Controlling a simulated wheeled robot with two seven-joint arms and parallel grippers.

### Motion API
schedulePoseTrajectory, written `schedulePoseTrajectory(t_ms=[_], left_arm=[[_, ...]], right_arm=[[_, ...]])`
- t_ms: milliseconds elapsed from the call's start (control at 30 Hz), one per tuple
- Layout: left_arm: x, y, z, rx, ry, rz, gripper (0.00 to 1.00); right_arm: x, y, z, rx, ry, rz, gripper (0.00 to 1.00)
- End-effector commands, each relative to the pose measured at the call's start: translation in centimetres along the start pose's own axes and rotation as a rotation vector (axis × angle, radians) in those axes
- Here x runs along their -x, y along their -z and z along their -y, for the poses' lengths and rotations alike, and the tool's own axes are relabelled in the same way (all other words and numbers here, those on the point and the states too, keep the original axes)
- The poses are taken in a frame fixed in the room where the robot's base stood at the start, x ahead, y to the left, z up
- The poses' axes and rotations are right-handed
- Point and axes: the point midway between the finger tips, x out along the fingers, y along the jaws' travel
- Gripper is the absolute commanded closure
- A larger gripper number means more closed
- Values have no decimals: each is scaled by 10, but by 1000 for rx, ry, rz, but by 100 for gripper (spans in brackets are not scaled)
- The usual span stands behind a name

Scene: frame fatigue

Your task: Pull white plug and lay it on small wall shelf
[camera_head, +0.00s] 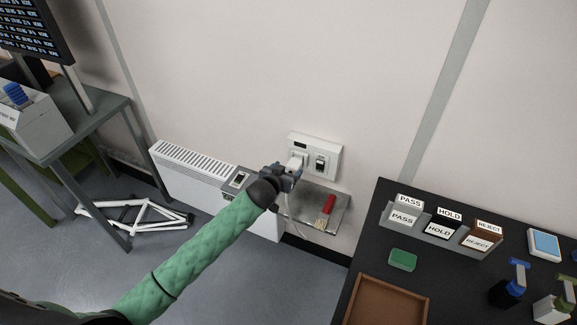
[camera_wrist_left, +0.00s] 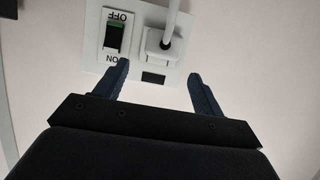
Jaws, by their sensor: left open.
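The white plug (camera_head: 296,161) sits in the left side of the white wall socket plate (camera_head: 335,158), beside a dark rocker switch (camera_head: 321,163). In the left wrist view the plug (camera_wrist_left: 159,42) appears upside down, with its white cable (camera_wrist_left: 173,16) leading off from it. My left gripper (camera_head: 291,172) is at the plate, close to the plug. In the wrist view my left gripper (camera_wrist_left: 159,69) is open, its fingertips spread to either side just short of the plug, with nothing between them. The small metal wall shelf (camera_head: 338,211) is below the socket. My right gripper is out of view.
A white radiator (camera_head: 190,172) is on the wall to the left. A dark table (camera_head: 375,246) with labelled blocks and a brown tray (camera_head: 386,300) stands at right. A white bike frame (camera_head: 135,217) lies on the floor.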

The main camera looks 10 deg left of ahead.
Motion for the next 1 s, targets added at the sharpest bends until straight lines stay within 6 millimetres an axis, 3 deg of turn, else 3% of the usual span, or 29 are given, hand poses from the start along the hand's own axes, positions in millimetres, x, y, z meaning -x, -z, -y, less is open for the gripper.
schedulePoseTrajectory(t_ms=[500,967,1000], left_arm=[[-62,2,0,0,1,1,31],[-74,-1,0,1,1,2,31],[-74,-1,0,0,1,2,37]], right_arm=[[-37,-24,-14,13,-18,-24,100],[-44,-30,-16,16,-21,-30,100],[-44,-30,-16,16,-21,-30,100]])
